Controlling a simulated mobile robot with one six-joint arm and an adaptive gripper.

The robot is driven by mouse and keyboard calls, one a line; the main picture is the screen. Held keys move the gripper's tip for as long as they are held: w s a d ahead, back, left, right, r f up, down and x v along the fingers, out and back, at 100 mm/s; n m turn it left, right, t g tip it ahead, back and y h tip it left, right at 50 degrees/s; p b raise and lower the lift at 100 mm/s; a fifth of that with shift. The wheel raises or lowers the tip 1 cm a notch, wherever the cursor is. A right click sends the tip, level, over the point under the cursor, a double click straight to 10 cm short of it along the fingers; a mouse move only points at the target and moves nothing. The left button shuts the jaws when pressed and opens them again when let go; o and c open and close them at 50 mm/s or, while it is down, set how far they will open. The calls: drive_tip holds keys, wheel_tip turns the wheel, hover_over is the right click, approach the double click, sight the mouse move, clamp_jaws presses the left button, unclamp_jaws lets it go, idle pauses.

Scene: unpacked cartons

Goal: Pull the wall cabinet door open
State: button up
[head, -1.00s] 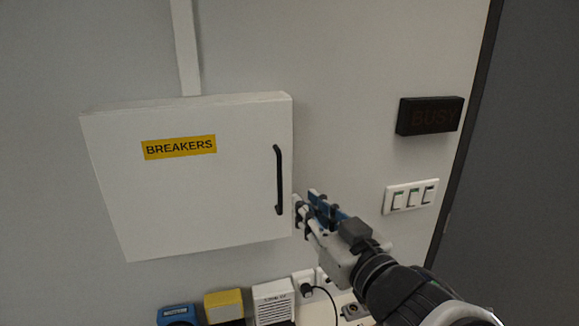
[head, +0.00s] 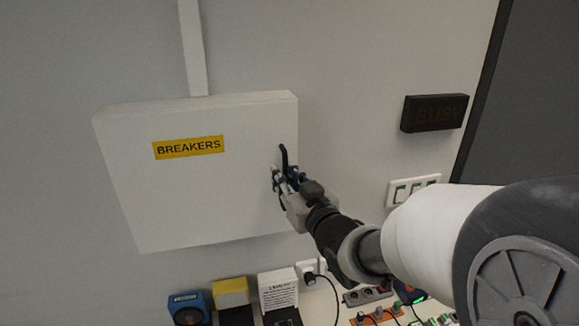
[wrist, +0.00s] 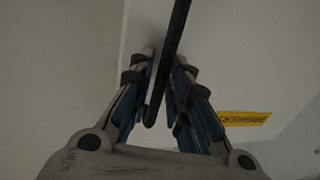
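The wall cabinet (head: 190,205) is a white box on the wall with a yellow BREAKERS label (head: 188,147). Its door looks shut. A black vertical bar handle (head: 283,158) is on the door's right side; its lower part is hidden behind my gripper in the head view. My gripper (head: 284,180) is at the handle, reaching in from the lower right. In the wrist view the handle (wrist: 176,30) runs between the two fingers (wrist: 165,75), which lean in close against it on both sides. The gripper looks shut on the bar. The label (wrist: 243,118) also shows there.
A dark BUSY sign (head: 435,113) and light switches (head: 412,188) are on the wall to the right, the switches partly behind my arm. Below the cabinet are a blue box (head: 187,307), a yellow box (head: 231,292), a white box (head: 278,290) and power strips (head: 367,296).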

drive_tip(key=shift+c, duration=0.4)
clamp_jaws()
